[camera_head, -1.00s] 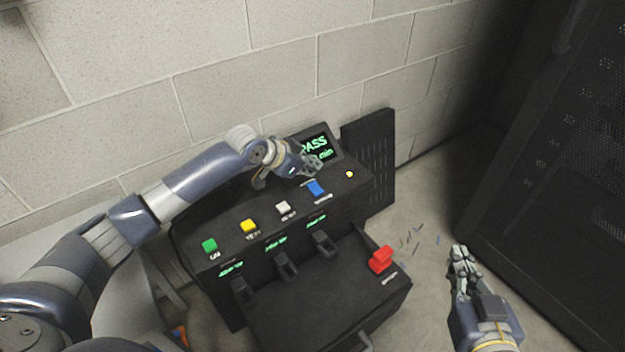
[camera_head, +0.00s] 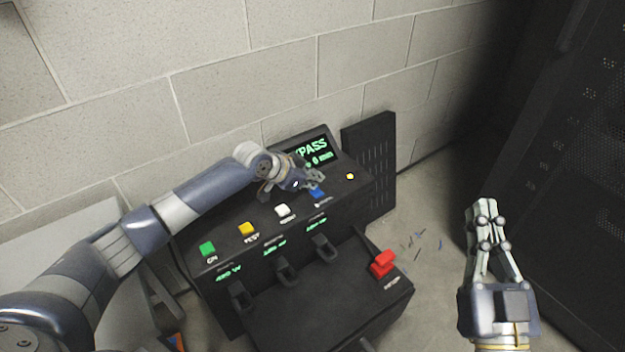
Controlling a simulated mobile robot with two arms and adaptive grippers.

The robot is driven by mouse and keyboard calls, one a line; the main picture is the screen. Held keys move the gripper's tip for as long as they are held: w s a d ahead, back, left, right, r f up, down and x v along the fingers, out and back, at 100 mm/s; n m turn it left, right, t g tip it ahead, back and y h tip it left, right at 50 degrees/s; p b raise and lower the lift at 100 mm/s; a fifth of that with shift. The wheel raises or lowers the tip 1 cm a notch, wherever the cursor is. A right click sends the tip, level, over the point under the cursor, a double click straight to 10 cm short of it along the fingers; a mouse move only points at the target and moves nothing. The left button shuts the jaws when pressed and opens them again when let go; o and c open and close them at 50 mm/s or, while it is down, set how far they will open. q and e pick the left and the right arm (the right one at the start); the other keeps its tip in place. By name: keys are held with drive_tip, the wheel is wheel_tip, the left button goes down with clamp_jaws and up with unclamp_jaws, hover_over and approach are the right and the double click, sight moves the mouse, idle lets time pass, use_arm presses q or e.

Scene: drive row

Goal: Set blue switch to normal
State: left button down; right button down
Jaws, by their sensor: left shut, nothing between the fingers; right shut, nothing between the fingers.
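The blue switch (camera_head: 317,194) sits at the right end of a row of coloured switches on the black console (camera_head: 340,227). My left gripper (camera_head: 318,180) is shut and empty, right at the blue switch and covering its upper part. I cannot tell whether the fingers touch it. The console's screen (camera_head: 312,148) shows green text ending in "PASS", partly hidden by my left arm. My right gripper (camera_head: 482,208) is shut and empty, over the floor to the right of the console.
Green (camera_head: 207,248), yellow (camera_head: 247,229) and white (camera_head: 283,210) switches line up left of the blue one. A small yellow light (camera_head: 350,176) is to its right. A dark perforated cabinet (camera_head: 575,190) fills the right side.

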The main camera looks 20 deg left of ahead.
use_arm(q)
drive_tip(key=shift+f, duration=0.1)
drive_tip(key=shift+w+a+f+g+h, duration=0.15)
drive_tip(key=shift+f+g+h, duration=0.1)
drive_tip(key=shift+g+h, duration=0.05)
use_arm(e)
drive_tip(key=shift+f, duration=0.15)
drive_tip(key=shift+w, duration=0.1)
use_arm(q)
drive_tip(key=shift+s+d+p, duration=0.4)
drive_tip(key=shift+p, duration=0.25)
drive_tip(key=shift+s+d+p, duration=0.2)
drive_tip(key=shift+d+p, duration=0.05)
drive_tip(key=shift+p, duration=0.2)
use_arm(e)
wheel_tip(320, 180, down, 10)
drive_tip(key=d+g+h, duration=0.1)
drive_tip(key=g+h, duration=0.1)
drive_tip(key=g, duration=0.3)
drive_tip(key=shift+d+g, duration=0.15)
drive_tip(key=shift+g, duration=0.15)
